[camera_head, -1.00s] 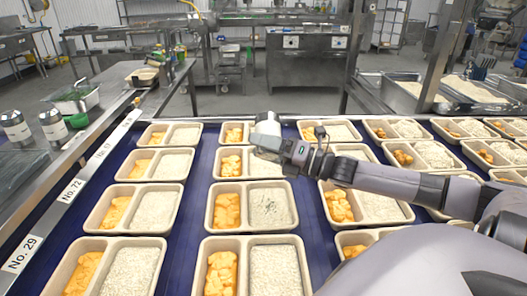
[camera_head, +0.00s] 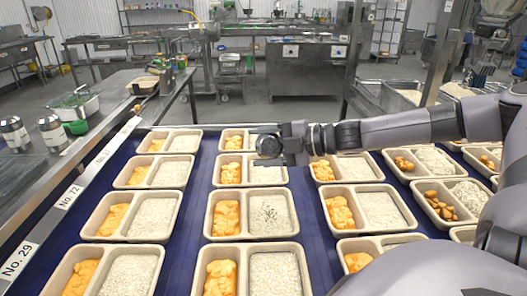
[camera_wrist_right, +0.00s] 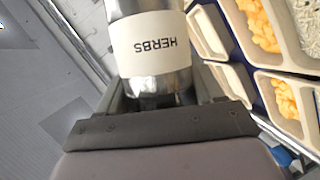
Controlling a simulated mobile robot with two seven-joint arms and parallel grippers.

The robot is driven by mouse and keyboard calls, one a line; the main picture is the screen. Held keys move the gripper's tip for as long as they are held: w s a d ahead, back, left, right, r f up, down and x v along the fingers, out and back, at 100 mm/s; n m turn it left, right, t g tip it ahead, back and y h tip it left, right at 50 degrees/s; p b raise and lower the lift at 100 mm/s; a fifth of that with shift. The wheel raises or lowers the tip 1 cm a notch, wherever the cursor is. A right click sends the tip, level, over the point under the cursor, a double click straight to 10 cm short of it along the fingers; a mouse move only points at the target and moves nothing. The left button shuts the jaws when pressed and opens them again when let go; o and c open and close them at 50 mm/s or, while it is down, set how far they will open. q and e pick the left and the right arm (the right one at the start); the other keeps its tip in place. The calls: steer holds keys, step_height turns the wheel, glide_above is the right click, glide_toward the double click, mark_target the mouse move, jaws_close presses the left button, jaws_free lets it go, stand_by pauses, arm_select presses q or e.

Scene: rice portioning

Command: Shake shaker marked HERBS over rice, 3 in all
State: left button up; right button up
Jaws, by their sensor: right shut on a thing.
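My right gripper (camera_head: 272,147) is shut on the HERBS shaker (camera_wrist_right: 152,45), a metal cylinder with a white label that reads upside down in the right wrist view. In the head view the shaker's dark round end (camera_head: 267,146) faces the camera, so the shaker looks tipped over. It is above the tray (camera_head: 285,178) in the second column. The rice (camera_head: 268,213) in the tray nearer to me has green specks on it. The rice under the shaker is partly hidden by the gripper. My left gripper is not in view.
Rows of two-part trays with orange food and rice stand on a blue belt (camera_head: 192,215). Two metal shakers (camera_head: 52,130) and a green-filled container (camera_head: 75,106) stand on the left counter. A metal post (camera_head: 441,60) rises at the right.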

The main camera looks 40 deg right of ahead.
steer(key=m+g, duration=0.1)
steer(key=m+g+p, duration=0.1)
steer(key=shift+r+m, duration=0.4)
steer(key=shift+r+m+g+y, duration=0.1)
steer(key=shift+m+g+y, duration=0.55)
steer(key=shift+m, duration=0.25)
steer(key=m+g+y, duration=0.1)
steer(key=m, duration=0.1)
steer(key=r+m+g+y, duration=0.1)
steer(key=m, duration=0.1)
